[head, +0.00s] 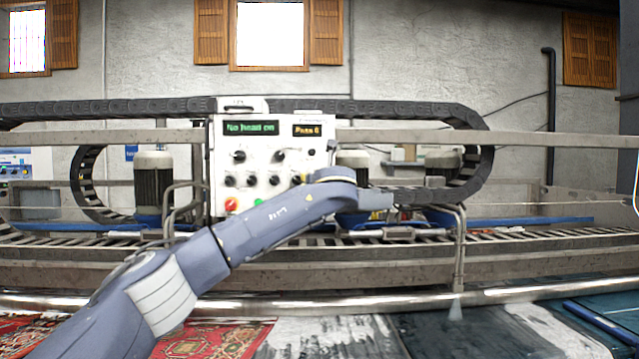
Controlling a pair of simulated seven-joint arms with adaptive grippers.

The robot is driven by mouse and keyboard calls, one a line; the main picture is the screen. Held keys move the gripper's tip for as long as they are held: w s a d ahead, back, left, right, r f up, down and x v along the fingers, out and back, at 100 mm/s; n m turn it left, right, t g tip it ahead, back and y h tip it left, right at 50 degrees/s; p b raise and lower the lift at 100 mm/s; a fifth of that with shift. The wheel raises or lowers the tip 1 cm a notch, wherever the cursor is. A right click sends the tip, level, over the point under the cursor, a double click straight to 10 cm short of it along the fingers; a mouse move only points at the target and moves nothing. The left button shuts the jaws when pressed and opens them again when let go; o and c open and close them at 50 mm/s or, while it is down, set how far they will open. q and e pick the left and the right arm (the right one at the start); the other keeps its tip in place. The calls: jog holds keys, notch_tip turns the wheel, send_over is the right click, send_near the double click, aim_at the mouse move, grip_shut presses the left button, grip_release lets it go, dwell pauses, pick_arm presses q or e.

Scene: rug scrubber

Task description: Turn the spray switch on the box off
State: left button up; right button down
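The white control box (270,160) stands on the machine's rail, left of centre in the head view. The labels are too small to read, so I cannot tell which is the spray switch. My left arm reaches across from the lower left and hides the box's lower right. Its wrist end (376,200) is right of the box; the fingers blend into the dark cable chain behind.
A black cable chain (300,105) loops around behind the box. Metal rails (540,139) cross the view. Motors (153,185) stand on both sides. Rugs (210,340) lie in front.

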pick_arm(q)
jog(key=shift+w, duration=0.25)
jog(key=shift+c, duration=0.3)
